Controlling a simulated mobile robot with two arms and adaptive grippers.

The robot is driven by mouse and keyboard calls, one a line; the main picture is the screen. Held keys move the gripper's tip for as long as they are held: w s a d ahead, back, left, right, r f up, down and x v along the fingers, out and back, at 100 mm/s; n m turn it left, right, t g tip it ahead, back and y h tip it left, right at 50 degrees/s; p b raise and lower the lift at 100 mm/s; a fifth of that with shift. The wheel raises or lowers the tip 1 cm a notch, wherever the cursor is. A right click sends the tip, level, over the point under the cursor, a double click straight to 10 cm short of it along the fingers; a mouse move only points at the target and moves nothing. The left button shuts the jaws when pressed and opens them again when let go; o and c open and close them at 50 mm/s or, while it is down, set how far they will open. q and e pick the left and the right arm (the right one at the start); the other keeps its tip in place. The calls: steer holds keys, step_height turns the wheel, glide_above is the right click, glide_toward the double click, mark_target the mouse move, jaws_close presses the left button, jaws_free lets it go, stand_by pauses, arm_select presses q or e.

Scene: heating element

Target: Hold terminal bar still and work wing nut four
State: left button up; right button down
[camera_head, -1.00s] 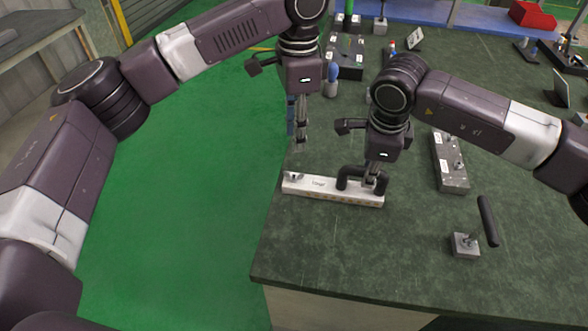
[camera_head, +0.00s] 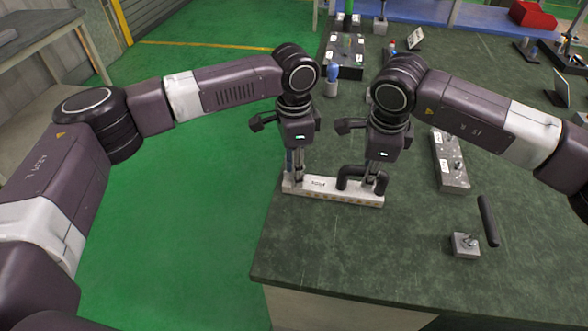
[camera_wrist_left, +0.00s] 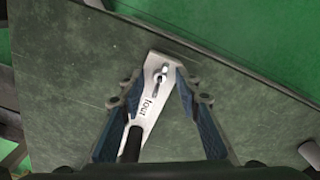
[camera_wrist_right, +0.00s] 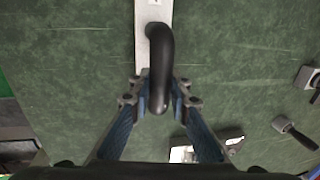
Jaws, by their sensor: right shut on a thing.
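The pale terminal bar (camera_head: 330,190), labelled "four", lies on the green table near its left edge. Its black bent handle (camera_head: 349,172) rises from its right part. My right gripper (camera_head: 374,180) is shut on this handle, which also shows between its fingers in the right wrist view (camera_wrist_right: 160,60). My left gripper (camera_head: 293,180) is low over the bar's left end. Its fingers are apart, one on each side of the bar end in the left wrist view. The metal wing nut (camera_wrist_left: 160,78) lies between them, apparently untouched; the left fingers mostly hide it in the head view.
A grey block with studs (camera_head: 449,162) stands right of my right gripper. A small metal block (camera_head: 465,245) and a black rod-like handle (camera_head: 488,220) are at the front right. The table before the bar is clear.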

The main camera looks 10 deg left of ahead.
arm_select(q)
steer(key=shift+c, duration=0.6)
jaws_close()
steer(key=shift+m, duration=0.3)
steer(key=shift+o, duration=0.6)
jaws_free()
step_height(320, 180, up, 12)
